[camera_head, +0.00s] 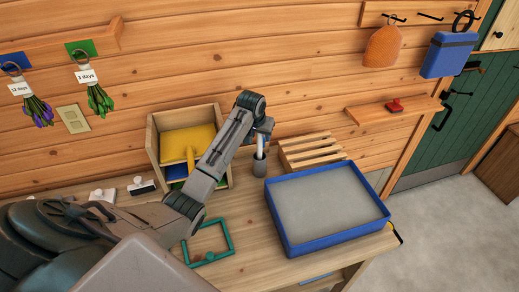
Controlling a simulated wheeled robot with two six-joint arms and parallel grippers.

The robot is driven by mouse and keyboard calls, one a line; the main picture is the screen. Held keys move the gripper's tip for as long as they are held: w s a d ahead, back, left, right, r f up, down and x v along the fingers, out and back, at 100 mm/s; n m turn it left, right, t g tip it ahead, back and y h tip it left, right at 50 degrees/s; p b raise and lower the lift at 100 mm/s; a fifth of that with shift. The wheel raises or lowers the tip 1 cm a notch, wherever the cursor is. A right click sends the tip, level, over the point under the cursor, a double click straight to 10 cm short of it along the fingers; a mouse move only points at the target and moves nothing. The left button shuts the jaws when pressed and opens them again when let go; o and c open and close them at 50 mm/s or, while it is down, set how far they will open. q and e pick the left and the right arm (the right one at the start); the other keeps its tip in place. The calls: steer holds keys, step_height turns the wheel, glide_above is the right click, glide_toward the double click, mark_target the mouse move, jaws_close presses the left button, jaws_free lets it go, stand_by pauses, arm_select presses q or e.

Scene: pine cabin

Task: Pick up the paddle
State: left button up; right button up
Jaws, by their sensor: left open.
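A pale, slim upright handle (260,146) stands in a small grey cup (260,164) on the bench; it may be the paddle, but its lower end is hidden in the cup. My left gripper (263,132) is open at the top of this handle, above the cup. Arm links partly cover the gripper, and I cannot tell whether its fingers touch the handle. My right gripper is not in view.
A blue tray (283,230) with grey contents fills the bench's right side. A slatted wooden rack (310,152) stands behind it. A wooden shelf box (152,140) with a yellow item (184,142) is left of the cup. A teal frame (229,236) lies in front.

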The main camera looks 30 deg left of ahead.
arm_select(q)
steer(key=shift+w+f, duration=0.2)
steer(key=shift+f, duration=0.35)
jaws_close()
steer(key=shift+r, duration=0.1)
